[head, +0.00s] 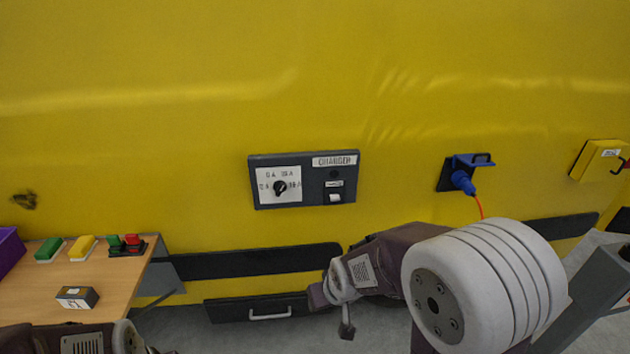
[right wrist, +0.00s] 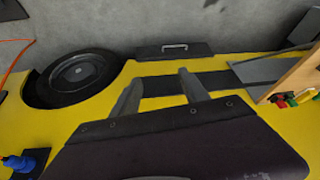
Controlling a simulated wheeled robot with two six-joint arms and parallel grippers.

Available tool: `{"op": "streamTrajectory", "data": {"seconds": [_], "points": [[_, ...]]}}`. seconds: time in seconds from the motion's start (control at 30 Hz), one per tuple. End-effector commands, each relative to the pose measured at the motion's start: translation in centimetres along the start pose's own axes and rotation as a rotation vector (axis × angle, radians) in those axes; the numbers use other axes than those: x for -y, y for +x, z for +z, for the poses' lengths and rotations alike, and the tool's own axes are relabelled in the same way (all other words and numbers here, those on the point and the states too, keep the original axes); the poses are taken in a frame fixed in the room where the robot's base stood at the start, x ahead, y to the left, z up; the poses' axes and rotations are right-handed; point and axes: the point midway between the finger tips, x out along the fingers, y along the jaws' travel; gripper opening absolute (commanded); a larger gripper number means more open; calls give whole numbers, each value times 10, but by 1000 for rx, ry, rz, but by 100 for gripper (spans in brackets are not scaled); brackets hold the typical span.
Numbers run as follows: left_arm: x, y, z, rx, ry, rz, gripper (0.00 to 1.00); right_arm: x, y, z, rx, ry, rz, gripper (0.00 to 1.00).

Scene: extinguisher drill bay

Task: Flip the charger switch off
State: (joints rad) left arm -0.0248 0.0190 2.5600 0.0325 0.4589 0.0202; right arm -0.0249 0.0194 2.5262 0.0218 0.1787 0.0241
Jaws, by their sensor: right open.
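The charger panel (head: 303,203) is a dark box marked CHARGER on the yellow wall. It carries a black rotary knob (head: 280,188) on a white dial plate with ampere marks. On its right side are a dark round lamp, a small label and a small white rocker switch (head: 335,197). The rocker's position is too small to tell. My right gripper (head: 345,318) hangs below the panel, apart from it. In the right wrist view its two fingers (right wrist: 160,94) are spread and empty, and the panel is out of that view. My left arm shows at the bottom left; its fingers are cut off.
A wooden table (head: 105,285) at the left holds green, yellow and red blocks and a small black-and-white box (head: 77,297). A blue plug (head: 462,182) with a red-orange cable sits in a socket right of the panel. A yellow box (head: 598,160) is further right. The wall around the panel is clear.

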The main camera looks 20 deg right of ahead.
Motion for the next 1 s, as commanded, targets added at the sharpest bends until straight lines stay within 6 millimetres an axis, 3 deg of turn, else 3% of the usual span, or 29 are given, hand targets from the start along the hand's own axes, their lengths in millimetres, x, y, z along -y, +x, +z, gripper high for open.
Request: {"op": "streamTrajectory", "data": {"seconds": [0.03,0.1,0.2,0.3,0.4,0.5,0.6,0.83,1.0], "points": [[0,1,0,0,0,0,36,1,-3,-55,-180,-5,-4,53],[0,19,2,-1,0,0,36,-2,-2,-129,-445,-5,-2,53],[1,58,6,0,0,0,36,-23,0,-213,-801,10,21,53],[2,109,11,1,0,0,36,-60,13,-264,-1104,28,71,53],[3,143,15,1,0,0,36,-97,42,-273,-1223,45,123,53],[3,165,17,0,0,0,36,-128,87,-261,-1191,72,164,53],[3,174,18,0,0,0,36,-145,112,-248,-1158,92,186,53],[3,165,17,0,0,0,36,-150,109,-251,-1153,98,193,53],[3,135,14,0,0,0,36,-155,113,-277,-1150,98,193,53]]}}
